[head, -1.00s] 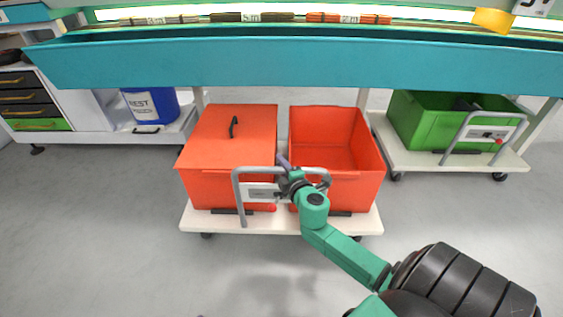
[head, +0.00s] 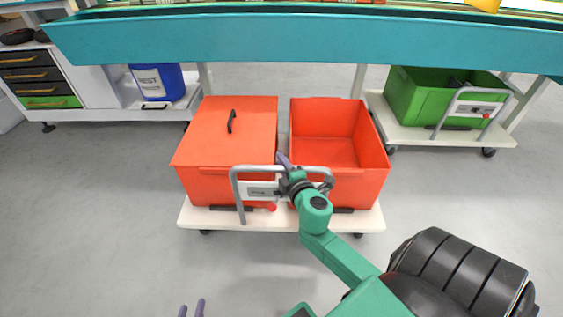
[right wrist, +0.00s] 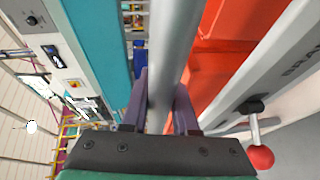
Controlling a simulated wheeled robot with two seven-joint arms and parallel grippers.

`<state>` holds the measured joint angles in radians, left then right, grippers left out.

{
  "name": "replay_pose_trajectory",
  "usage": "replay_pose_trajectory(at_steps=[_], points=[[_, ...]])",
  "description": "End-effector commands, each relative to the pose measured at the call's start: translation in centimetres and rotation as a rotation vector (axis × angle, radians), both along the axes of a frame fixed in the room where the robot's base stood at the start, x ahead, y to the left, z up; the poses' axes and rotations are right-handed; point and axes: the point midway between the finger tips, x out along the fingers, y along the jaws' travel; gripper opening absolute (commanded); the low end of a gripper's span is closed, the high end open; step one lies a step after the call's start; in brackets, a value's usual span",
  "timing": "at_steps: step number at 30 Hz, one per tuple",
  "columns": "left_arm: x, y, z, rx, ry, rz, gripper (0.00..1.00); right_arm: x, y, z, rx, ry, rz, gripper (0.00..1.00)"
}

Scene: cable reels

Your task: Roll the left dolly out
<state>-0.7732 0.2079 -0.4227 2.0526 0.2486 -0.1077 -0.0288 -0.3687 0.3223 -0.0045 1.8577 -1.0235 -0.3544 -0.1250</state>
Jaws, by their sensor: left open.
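The left dolly (head: 280,222) is a white flat cart carrying a lidded orange-red crate (head: 225,140) and an open orange-red crate (head: 325,150). Its grey tube handle (head: 236,188) stands on the near side, with a sign plate and a red knob (head: 272,207). My right gripper (head: 284,162) is at the handle's middle. In the right wrist view its purple fingers (right wrist: 162,105) lie on both sides of the grey bar (right wrist: 172,60), closed around it. My left gripper (head: 191,308) shows only its fingertips at the bottom edge, apart and empty.
A teal shelf edge (head: 300,38) runs above and behind the crates. A second white dolly (head: 445,137) with a green crate (head: 410,95) stands at the back right. A drawer cabinet (head: 40,80) and blue bin (head: 157,80) stand at the left. The near floor is clear.

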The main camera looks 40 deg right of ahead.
Motion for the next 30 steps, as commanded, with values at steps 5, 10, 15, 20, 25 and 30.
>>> replay_pose_trajectory(at_steps=[5,10,15,20,25,30], points=[[0.0,0.0,0.0,0.0,0.0,0.0,0.5,-0.2,0.3,-0.4,0.005,0.009,0.006,0.0],[0.0,0.0,0.0,0.0,0.0,0.0,0.5,-0.2,0.4,-0.5,0.005,0.01,0.008,0.57],[0.0,0.0,0.0,-0.001,0.0,-0.001,0.5,-0.1,0.3,-0.4,0.004,0.007,0.005,0.57],[0.0,0.0,0.0,-0.001,0.0,-0.001,0.5,-0.3,0.3,-0.3,0.004,0.006,0.005,0.57],[0.0,0.0,0.2,0.001,0.003,-0.001,0.5,-2.3,0.8,0.0,0.007,0.008,0.005,0.57],[0.0,0.0,0.1,0.001,0.003,-0.002,0.5,-6.0,1.7,0.7,0.005,0.01,0.002,0.57]])
